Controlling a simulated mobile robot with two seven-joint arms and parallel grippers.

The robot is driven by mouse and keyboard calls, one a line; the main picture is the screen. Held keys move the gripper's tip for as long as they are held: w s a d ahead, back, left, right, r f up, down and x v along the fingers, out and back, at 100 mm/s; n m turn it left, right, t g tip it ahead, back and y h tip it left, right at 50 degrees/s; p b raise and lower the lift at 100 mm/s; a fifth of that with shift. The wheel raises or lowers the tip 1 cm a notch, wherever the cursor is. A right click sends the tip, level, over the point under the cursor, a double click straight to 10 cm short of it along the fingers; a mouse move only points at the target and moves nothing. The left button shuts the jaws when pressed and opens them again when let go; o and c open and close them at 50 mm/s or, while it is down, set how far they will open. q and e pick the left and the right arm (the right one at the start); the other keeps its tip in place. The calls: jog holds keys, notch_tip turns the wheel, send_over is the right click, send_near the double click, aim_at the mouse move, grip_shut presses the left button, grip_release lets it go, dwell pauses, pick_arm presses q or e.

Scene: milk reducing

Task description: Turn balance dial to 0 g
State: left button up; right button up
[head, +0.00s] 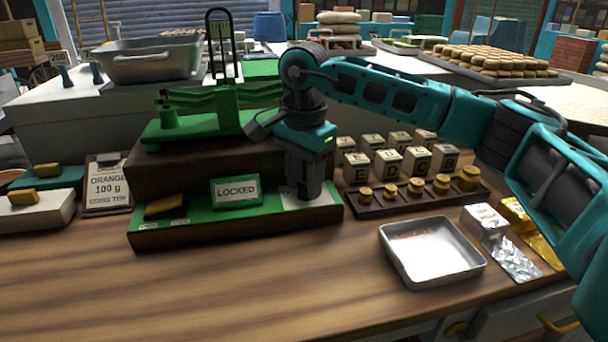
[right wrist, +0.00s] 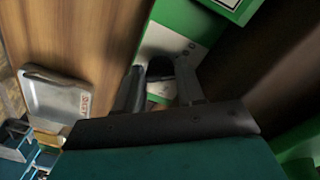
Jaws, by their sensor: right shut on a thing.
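The green balance (head: 210,120) stands on a dark stepped base with a green lower ledge (head: 240,219). A sign reading LOCKED (head: 236,190) stands on that ledge. My right gripper (head: 308,196) points down at the ledge's right end, over a pale panel (head: 322,200). In the right wrist view my right gripper (right wrist: 161,80) is shut on a dark rounded knob (right wrist: 160,67), which appears to be the dial. The gripper hides the dial in the head view, and its reading cannot be made out. My left gripper is not in view.
A metal tray (head: 430,252) lies on the wooden counter at right. Lettered blocks (head: 387,163) and a rack of brass weights (head: 415,190) stand right of the balance. An ORANGE 100 g card (head: 107,188) is at left. The front counter is clear.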

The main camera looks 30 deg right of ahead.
aim_at(305, 186)
jog(key=n, duration=0.4)
jog(key=shift+n, duration=0.4)
dwell(0.4)
jog(key=o, duration=0.8)
jog(key=shift+c, duration=0.2)
notch_tip(305, 186, up, 13)
jog(key=p, duration=0.1)
jog(key=shift+s+f, duration=0.1)
jog(key=shift+s, duration=0.05)
